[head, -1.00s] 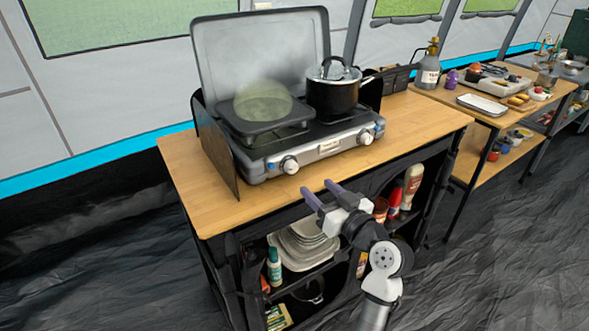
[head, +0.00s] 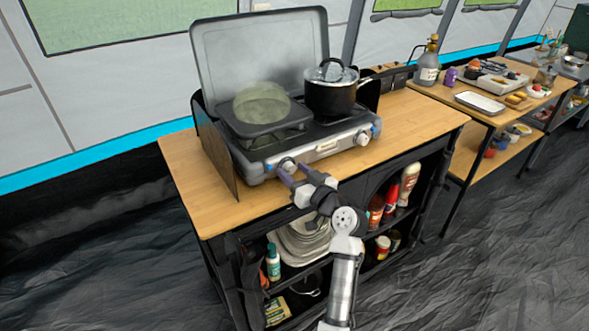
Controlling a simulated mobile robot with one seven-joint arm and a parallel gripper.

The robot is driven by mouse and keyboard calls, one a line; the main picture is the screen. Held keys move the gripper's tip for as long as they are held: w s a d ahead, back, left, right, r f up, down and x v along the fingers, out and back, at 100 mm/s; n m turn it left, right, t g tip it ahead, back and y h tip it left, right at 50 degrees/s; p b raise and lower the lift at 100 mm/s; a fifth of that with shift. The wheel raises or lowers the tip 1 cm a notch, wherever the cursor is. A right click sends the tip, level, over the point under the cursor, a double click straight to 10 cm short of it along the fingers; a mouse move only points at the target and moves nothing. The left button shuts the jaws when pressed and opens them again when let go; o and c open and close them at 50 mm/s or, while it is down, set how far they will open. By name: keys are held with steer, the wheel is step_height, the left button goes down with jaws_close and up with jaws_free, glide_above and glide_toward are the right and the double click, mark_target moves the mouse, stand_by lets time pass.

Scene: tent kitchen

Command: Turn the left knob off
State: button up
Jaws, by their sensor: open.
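The camping stove (head: 316,150) stands on the wooden cabinet top with its lid up. Its left knob (head: 287,164) is on the front panel at the left and is partly hidden by my fingers. Its right knob (head: 362,138) is at the panel's right end. My gripper (head: 291,170) is open at the left knob, with its purple fingers pointing at the stove front. I cannot tell whether the fingers touch the knob or are around it. A hazy round patch (head: 262,104) shows over the left burner.
A black pot (head: 331,94) with a lid sits on the right burner. The wooden top (head: 405,118) is clear right of the stove. Shelves below hold plates (head: 300,240) and bottles. A second table (head: 470,135) stands at the right.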

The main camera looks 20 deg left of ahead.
steer(key=shift+w+a, duration=0.1)
steer(key=shift+a, duration=0.1)
steer(key=shift+c, duration=0.2)
steer(key=c, duration=0.9)
